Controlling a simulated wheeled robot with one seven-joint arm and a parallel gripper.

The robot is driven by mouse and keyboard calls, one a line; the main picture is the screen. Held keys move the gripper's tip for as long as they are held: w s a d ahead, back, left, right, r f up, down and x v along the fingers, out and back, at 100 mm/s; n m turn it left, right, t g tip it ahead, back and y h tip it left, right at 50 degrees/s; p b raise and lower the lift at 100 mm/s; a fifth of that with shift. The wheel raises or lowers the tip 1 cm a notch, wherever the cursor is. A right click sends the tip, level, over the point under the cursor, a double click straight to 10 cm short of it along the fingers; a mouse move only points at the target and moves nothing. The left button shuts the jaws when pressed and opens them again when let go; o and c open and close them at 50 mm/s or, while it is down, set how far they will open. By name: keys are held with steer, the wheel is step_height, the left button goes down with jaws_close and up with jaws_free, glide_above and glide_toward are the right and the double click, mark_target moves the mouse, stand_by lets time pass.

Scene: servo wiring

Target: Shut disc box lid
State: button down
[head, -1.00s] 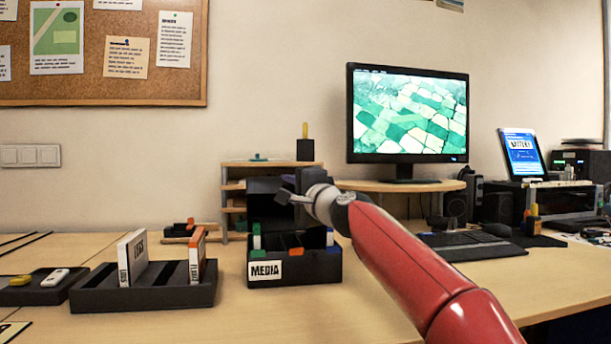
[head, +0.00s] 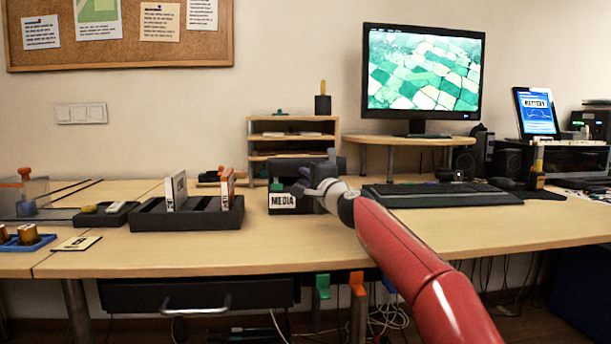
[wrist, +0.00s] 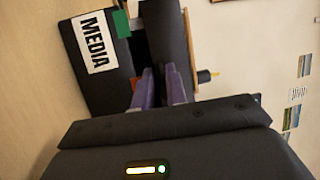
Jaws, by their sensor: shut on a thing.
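The disc box is a black box with a white MEDIA label (head: 283,201) on the table in the head view. It also shows in the wrist view (wrist: 106,75), with a green and an orange item at its opening. Its dark lid (wrist: 166,35) is still raised, leaving a gap to the box. My gripper (wrist: 160,80) is shut on the lid, its purple fingers on either side of the edge. In the head view my gripper (head: 318,182) is at the box's right side and hides part of the box and lid.
A black rack (head: 187,214) with upright cases stands left of the box. A wooden shelf (head: 292,135) is behind it, and a keyboard (head: 440,195) lies to the right. The table front is clear.

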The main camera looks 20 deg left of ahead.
stand_by(0.4)
steer(key=c, duration=1.2)
jaws_free()
